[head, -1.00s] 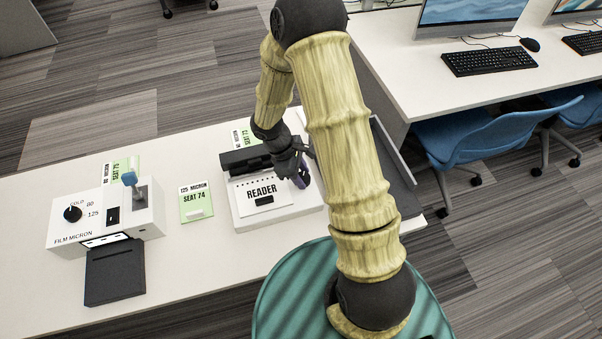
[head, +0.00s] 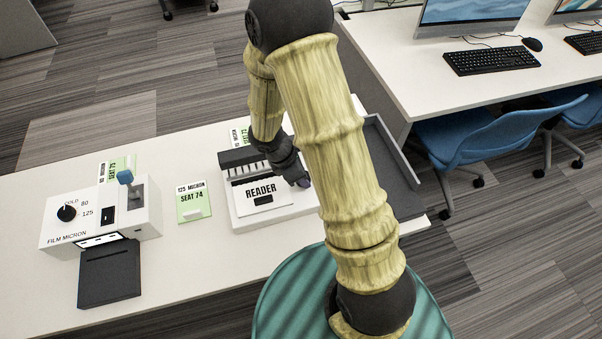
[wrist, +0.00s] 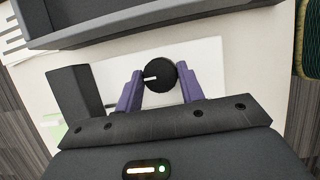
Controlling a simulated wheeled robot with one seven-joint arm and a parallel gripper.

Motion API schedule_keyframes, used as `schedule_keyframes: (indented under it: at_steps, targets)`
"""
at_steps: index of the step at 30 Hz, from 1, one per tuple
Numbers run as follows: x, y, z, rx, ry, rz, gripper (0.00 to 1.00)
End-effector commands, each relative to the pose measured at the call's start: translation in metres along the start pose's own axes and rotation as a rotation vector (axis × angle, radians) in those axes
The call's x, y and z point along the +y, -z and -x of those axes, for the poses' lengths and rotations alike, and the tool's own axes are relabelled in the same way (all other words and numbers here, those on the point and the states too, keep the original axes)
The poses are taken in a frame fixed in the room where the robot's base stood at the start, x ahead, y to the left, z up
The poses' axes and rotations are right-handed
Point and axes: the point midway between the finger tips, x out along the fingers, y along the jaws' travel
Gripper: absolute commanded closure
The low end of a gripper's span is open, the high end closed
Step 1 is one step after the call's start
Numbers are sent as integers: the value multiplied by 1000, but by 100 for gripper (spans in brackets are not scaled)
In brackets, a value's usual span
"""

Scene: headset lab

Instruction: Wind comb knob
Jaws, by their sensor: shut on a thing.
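The comb knob (wrist: 161,76) is a round black knob with a white line, which points left in the wrist view. My gripper's two purple fingers (wrist: 160,90) are shut on it, one at each side. In the head view, my gripper (head: 303,182) is at the right side of the white reader machine (head: 240,217), and my arm hides the knob.
Left on the white table (head: 205,263) stands a FILM MICRON box (head: 125,220) with a dial, a blue-tipped lever and a black tray (head: 110,275). A green SEAT 74 pouch (head: 193,203) lies between box and reader. A grey tray (head: 392,165) lies right of my arm.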

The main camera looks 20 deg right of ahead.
Motion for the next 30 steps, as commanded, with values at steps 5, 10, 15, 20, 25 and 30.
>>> schedule_keyframes:
  at_steps: [5, 10, 15, 20, 25, 30]
  targets:
    - [1, 0, 1, 1, -3, 2, 84]
    - [1, 0, 1, 1, -2, 1, 40]
    - [0, 0, 0, 0, -1, 0, 40]
    - [0, 0, 3, 0, -1, -1, 40]
    - [1, -1, 22, 1, -3, -2, 40]
    - [2, -1, 53, 1, -5, -3, 40]
